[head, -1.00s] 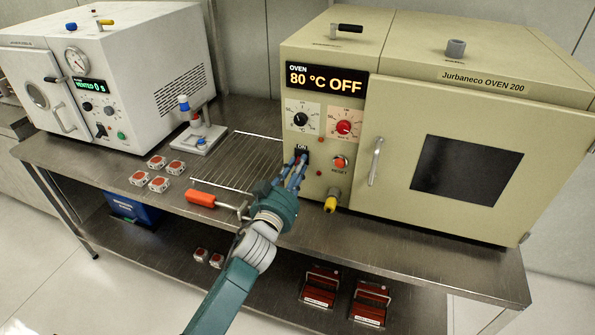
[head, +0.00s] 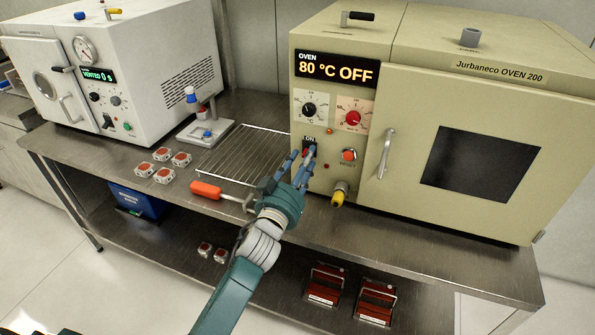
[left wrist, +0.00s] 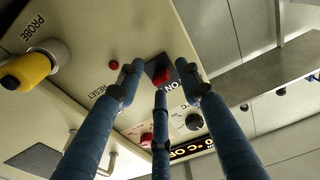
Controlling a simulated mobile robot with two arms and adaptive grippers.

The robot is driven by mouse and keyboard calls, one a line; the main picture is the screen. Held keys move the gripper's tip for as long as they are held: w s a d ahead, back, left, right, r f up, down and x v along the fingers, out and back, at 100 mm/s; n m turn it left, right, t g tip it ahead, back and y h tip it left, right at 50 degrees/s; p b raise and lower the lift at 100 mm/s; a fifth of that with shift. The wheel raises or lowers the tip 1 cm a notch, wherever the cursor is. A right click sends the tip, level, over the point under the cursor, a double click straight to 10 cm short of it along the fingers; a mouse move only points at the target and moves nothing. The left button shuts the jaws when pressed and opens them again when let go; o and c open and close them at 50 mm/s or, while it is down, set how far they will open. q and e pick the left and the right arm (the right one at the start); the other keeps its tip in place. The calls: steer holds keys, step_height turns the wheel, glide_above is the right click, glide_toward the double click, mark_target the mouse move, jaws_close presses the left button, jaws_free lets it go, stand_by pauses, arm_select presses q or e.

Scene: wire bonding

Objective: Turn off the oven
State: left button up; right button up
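The beige oven (head: 470,95) stands at the right of the bench. Its display (head: 337,70) reads "80 °C OFF". The ON switch (head: 309,146), black with a red part, sits low on the control panel. It also shows in the left wrist view (left wrist: 158,72), between my fingertips. My left gripper (head: 302,160) is in front of the switch, its fingers spread and holding nothing. In the left wrist view the fingers (left wrist: 160,85) surround the switch area. I cannot tell whether a fingertip touches the panel. My right gripper is not in view.
A yellow-tipped probe fitting (head: 338,194) and the oven door handle (head: 386,153) stick out nearby. A wire rack (head: 245,153), an orange-handled tool (head: 207,190) and several small red-and-white parts (head: 163,175) lie on the bench. A white vacuum oven (head: 150,60) stands at left.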

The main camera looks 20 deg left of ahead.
arm_select(q)
steer(key=s+f, duration=0.1)
steer(key=s, duration=1)
steer(key=shift+s+a, duration=0.2)
